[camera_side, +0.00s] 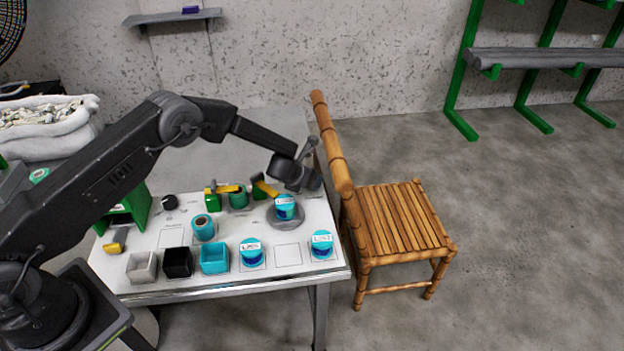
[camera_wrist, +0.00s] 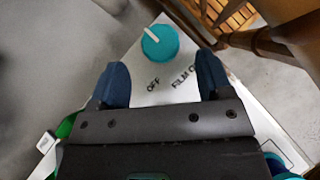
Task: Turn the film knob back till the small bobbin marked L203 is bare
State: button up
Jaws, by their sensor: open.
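The film knob (camera_wrist: 160,43) is a round teal dial in the wrist view, with a white pointer towards its upper left. The printed words OFF and FILM lie below it, the rest partly hidden. My gripper (camera_wrist: 162,75) is open; its blue fingers are apart and short of the knob, which lies ahead between them. In the side view my gripper (camera_side: 309,184) is at the table's far right corner and hides the knob. Labelled teal-blue bobbins stand on a grey disc (camera_side: 285,207), at the front middle (camera_side: 251,255) and front right (camera_side: 322,246). Their labels are too small to read surely.
Grey (camera_side: 141,267), black (camera_side: 178,263) and teal (camera_side: 214,259) open boxes line the table's front left. A plain teal roll (camera_side: 203,228) and green-yellow holders (camera_side: 213,200) stand behind. A bamboo chair (camera_side: 395,222) stands close at the right edge, near my gripper.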

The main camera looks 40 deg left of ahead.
jog(key=shift+x, duration=2.6)
jog(key=shift+c, duration=0.3)
jog(key=c, duration=0.9)
jog(key=shift+o, duration=0.2)
jog(key=shift+d+n+y, duration=0.15)
jog(key=shift+n+y, duration=0.75)
jog(key=shift+n, duration=0.3)
jog(key=shift+n+g+y, duration=0.6)
jog(key=shift+n+y, duration=0.2)
jog(key=shift+n, duration=0.4)
jog(key=o, duration=0.9)
